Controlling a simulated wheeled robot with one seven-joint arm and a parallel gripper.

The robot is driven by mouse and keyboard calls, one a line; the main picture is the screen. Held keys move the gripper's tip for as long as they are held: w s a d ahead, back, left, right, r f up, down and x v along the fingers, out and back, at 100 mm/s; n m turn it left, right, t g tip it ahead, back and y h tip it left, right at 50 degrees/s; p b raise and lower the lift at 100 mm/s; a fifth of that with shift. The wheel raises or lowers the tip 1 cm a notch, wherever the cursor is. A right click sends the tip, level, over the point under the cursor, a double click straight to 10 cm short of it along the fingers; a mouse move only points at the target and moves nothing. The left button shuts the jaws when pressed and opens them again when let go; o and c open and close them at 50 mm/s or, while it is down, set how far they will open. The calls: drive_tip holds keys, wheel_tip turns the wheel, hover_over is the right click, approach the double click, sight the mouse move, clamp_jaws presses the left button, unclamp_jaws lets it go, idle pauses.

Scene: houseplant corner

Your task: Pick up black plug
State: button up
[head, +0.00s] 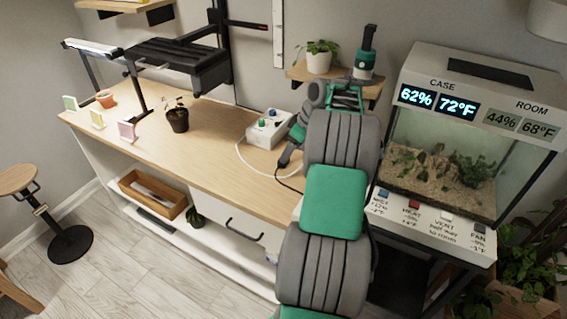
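My arm reaches up over the right end of the wooden bench and hides part of it. My gripper (284,162) points down at the bench, just right of a white box. A thin black cord shows below the gripper and runs right, behind my arm. The black plug cannot be made out apart from the dark gripper. The fingers are too small and dark to tell whether they are open or hold anything.
A potted seedling (177,118) stands left, under a black rack (175,58). A terrarium (440,160) stands right of my arm. A shelf holds a plant (319,58).

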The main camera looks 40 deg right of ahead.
drive_tip(key=x, duration=0.4)
drive_tip(key=shift+w+f, duration=0.2)
drive_tip(key=shift+f, duration=0.1)
drive_tip(key=c, duration=1.3)
drive_tip(key=shift+r, duration=0.1)
